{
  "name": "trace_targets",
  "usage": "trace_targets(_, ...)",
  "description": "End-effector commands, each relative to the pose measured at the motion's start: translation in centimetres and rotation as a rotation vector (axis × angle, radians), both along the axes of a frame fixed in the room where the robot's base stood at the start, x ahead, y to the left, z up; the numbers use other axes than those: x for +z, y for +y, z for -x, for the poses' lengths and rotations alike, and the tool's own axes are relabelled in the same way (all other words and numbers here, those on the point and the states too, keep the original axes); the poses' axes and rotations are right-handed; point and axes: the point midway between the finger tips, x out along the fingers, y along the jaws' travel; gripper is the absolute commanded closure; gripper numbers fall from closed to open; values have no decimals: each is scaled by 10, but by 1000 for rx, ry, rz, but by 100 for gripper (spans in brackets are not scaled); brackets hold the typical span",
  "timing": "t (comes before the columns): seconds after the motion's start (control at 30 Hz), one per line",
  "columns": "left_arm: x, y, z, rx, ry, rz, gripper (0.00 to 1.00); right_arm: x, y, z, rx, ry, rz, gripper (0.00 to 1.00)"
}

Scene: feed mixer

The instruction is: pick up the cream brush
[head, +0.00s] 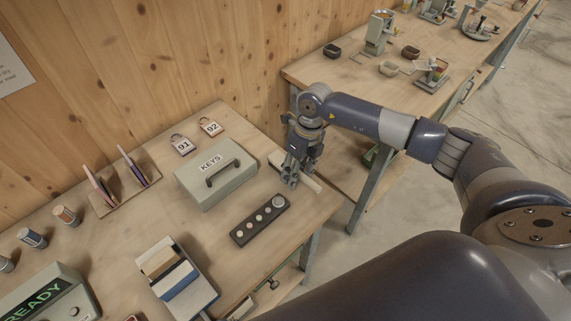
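A long cream piece (311,184), which looks like the cream brush, lies at the right end of the near table, by its corner. It is partly hidden behind my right gripper (290,180), so its full shape does not show. My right gripper points down at it, with its fingertips at or just in front of the piece. I cannot tell whether they touch it, or whether the fingers are apart or closed. My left gripper is out of view.
A grey-green KEYS box (217,175) and a dark strip with round knobs (260,220) stand left of the gripper. An open box of coloured blocks (205,298) is at the front. A second table (310,73) stands beyond a gap, holding bowls and small machines.

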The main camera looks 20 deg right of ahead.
Motion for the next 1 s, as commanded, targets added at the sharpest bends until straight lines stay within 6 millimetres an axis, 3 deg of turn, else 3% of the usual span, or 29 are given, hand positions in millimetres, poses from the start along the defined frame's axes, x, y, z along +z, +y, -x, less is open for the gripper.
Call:
trace_targets(0.03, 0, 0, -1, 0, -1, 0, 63, 0, 0, 0, 0, 0, 0, 68)
trace_targets(0.17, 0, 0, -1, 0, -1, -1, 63, 0, 0, 0, -1, 0, 0, 98)
trace_targets(0.2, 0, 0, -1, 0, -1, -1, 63, 0, 0, 0, -1, 0, 0, 100)
trace_targets(0.63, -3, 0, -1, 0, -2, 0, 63, 6, 0, -2, -2, -4, -1, 100)
trace_targets(1.0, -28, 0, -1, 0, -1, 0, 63, 73, 0, -1, 1, -6, -1, 100)
